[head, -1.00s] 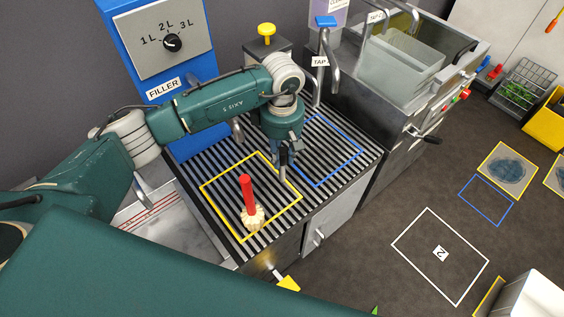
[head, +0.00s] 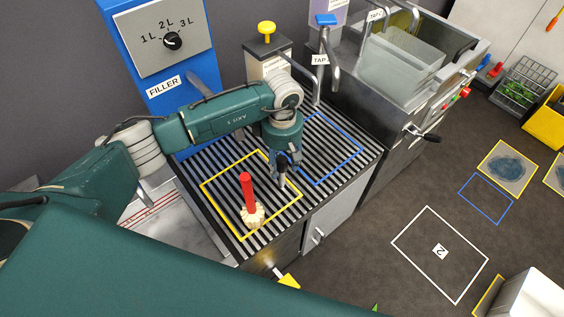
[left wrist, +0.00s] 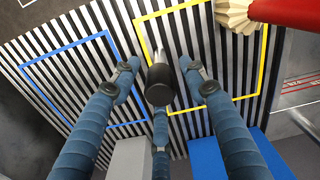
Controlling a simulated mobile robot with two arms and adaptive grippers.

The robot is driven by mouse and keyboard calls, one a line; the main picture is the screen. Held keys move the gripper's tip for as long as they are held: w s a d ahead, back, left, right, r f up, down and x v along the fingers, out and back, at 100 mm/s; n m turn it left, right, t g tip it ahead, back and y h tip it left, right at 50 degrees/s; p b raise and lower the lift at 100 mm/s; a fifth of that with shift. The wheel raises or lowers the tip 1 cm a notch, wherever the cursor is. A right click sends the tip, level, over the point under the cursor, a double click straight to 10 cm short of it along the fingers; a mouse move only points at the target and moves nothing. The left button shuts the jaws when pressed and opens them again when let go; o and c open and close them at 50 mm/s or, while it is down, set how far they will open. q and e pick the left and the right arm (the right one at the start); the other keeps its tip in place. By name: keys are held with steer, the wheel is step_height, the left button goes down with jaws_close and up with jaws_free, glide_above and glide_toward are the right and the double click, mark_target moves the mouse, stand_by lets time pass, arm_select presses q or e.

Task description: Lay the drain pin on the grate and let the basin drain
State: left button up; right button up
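A short grey and black cylinder, which I take to be the drain pin (head: 282,180), is just below my left gripper (head: 286,166), over the grate (head: 226,150). In the left wrist view the pin (left wrist: 160,85) is between the spread blue fingers of the gripper (left wrist: 160,85); I see gaps beside it. Whether it stands on the grate or is just above it, I cannot tell. The left gripper looks open. A steel basin (head: 375,125) with a clear tub (head: 402,65) inside is at upper right; its water level is unclear. My right gripper is not in view.
A red stick (head: 246,187) with a cream fluted base (head: 253,216) stands in the yellow outline on the grate. The blue outline (head: 350,165) is clear. A blue filler (head: 195,90), a tap (head: 333,65) and a yellow-knobbed box (head: 267,60) stand behind.

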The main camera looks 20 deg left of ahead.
arm_select(q)
steer(key=shift+r, duration=0.2)
step_height(320, 180, up, 11)
steer(key=shift+r+b, duration=0.1)
steer(key=shift+b, duration=0.75)
steer(key=shift+r, duration=0.4)
